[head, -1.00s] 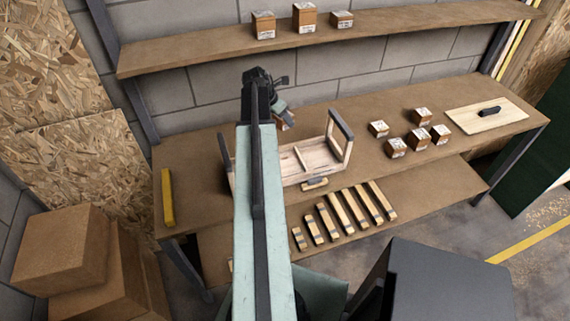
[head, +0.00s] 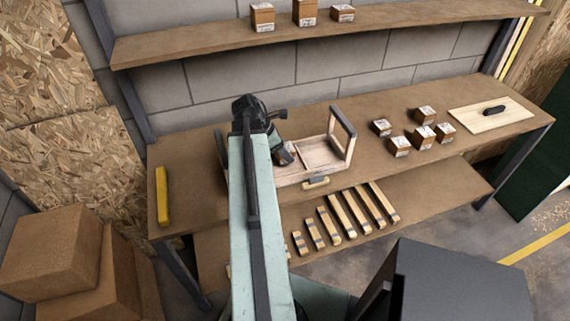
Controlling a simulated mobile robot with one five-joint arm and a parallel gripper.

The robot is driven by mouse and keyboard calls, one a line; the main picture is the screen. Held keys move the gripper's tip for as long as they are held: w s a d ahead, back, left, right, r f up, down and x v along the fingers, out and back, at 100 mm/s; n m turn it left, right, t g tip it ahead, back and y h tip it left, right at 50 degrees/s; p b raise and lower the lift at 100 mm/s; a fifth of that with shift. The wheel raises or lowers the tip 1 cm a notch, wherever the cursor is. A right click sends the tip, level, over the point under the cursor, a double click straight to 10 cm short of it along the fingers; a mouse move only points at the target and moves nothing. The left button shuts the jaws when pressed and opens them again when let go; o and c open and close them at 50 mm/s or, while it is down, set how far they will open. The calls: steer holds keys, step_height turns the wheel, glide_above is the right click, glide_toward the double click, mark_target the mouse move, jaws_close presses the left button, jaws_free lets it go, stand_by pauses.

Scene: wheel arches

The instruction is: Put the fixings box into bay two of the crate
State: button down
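The crate (head: 322,166) is a pale wooden tray with dark end posts, standing on the workbench. A divider shows inside it; my arm hides its left part. My gripper (head: 286,157) is low over the crate's middle-left part, left of the visible divider. A small brown patch shows at its fingers, perhaps a box, but it is too small and dark to tell whether they grip it or are open. No label can be read, so I cannot tell which box is the fixings box.
Several small labelled boxes (head: 424,137) stand on the bench right of the crate, near a pale board with a black handle (head: 492,113). More boxes (head: 304,12) sit on the upper shelf. A yellow bar (head: 162,196) lies at left. Wooden strips (head: 345,213) lie on the lower shelf.

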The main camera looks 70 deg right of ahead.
steer(key=shift+f+b, duration=1.9)
steer(key=shift+f, duration=0.05)
steer(key=shift+r, duration=0.2)
steer(key=c, duration=0.9)
jaws_free()
steer(key=shift+f, duration=0.2)
steer(key=o, duration=0.4)
steer(key=p+v, duration=1.1)
steer(key=v, duration=0.1)
steer(key=shift+r, duration=0.25)
